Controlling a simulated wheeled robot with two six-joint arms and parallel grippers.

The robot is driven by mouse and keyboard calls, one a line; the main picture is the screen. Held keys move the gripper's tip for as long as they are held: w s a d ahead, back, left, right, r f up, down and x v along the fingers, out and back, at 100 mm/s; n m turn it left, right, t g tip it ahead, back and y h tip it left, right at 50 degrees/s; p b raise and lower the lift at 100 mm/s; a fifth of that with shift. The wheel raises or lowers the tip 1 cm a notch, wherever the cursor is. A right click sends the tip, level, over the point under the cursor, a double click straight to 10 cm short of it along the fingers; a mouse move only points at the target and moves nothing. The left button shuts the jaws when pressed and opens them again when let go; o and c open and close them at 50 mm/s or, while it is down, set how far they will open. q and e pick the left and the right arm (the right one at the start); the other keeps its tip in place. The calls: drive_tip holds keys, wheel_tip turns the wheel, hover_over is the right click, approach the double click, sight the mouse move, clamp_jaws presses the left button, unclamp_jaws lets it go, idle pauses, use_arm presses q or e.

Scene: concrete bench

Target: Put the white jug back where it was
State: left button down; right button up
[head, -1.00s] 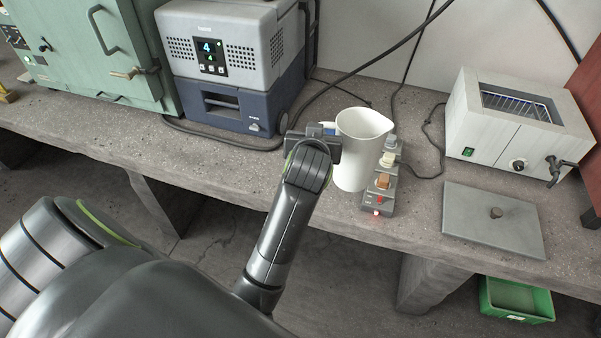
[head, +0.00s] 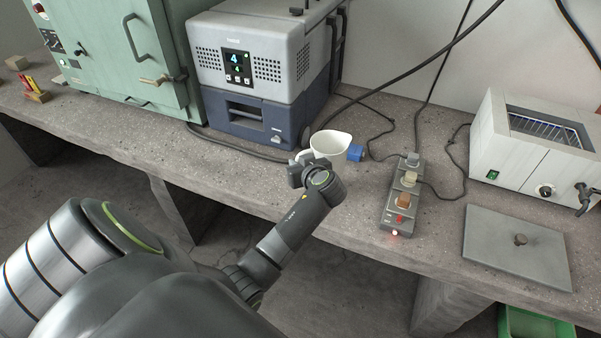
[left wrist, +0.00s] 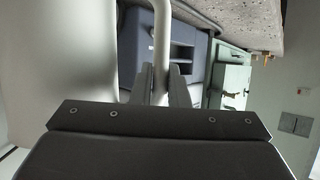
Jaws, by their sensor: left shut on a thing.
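The white jug (head: 330,142) is over or on the bench just in front of the blue-grey machine, its rim and spout showing. My left gripper (head: 304,168) is on its near side and, with the wrist, hides most of its body. In the left wrist view, the fingers (left wrist: 155,90) are shut on the jug's upright handle (left wrist: 162,40), and the jug's white wall (left wrist: 65,60) fills the left side. I cannot tell whether its base touches the bench. My right gripper is not in view.
A small blue object (head: 356,153) lies right of the jug. A power strip (head: 402,198) with a red light is farther right, with cables behind. A grey lid (head: 517,247) and a white bath (head: 535,150) stand at the right. The bench front left of the gripper is clear.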

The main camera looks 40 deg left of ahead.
use_arm(q)
wheel_tip(320, 180, down, 3)
drive_tip(key=shift+f, duration=0.15)
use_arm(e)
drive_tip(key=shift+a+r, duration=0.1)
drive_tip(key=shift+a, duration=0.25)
use_arm(q)
drive_tip(key=c, duration=1.8)
unclamp_jaws()
drive_tip(key=shift+f, duration=0.2)
drive_tip(key=shift+c, duration=0.2)
drive_tip(key=o, duration=0.4)
drive_tip(key=shift+r, duration=0.1)
drive_tip(key=shift+o, duration=0.2)
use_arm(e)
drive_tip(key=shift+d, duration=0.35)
use_arm(q)
drive_tip(key=shift+r, duration=0.1)
